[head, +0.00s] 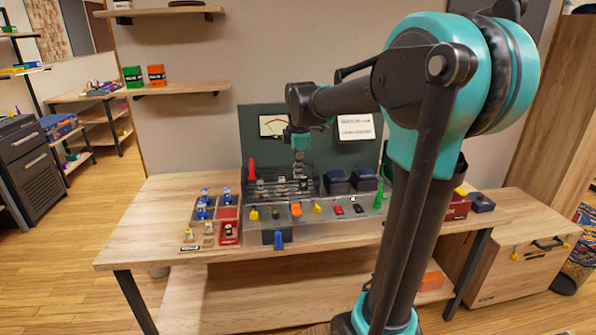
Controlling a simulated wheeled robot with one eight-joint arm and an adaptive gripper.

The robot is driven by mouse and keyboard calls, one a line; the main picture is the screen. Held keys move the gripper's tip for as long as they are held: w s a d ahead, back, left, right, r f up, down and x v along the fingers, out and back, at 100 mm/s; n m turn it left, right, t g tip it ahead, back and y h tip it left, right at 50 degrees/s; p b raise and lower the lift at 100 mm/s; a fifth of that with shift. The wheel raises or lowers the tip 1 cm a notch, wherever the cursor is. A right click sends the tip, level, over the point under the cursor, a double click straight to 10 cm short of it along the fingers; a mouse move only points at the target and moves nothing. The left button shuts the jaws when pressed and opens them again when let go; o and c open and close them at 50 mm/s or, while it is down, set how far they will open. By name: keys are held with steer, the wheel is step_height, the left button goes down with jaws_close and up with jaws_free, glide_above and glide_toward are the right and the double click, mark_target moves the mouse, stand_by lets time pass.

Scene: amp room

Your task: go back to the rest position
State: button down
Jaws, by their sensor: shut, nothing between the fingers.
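My gripper (300,160) hangs at the end of my arm over the rear of the workbench (155,205), in front of the dark upright panel (258,154). It is small in the head view and points down, with its fingers closed and nothing seen in them. Below it is a dark rack (265,188) with several small parts. My arm reaches in from the right and hides part of the bench's right side.
A red cone-shaped tool (252,171) and a green one (379,195) stand beside the rack. A parts tray (229,213) is at left. Dark blocks (337,183) are right of the rack. A wall shelf (185,88) is above left. The bench's front left is clear.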

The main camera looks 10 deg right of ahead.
steer(key=s+d+f+m+t, duration=0.1)
steer(key=s+d+f+m, duration=0.1)
steer(key=s+f+m, duration=0.7)
steer(key=s+d+f+m, duration=0.3)
steer(key=s+f+m, duration=0.6)
steer(key=s, duration=0.5)
steer(key=shift+d+f+t, duration=0.35)
steer(key=shift+f+t, duration=0.05)
steer(key=shift+f, duration=0.55)
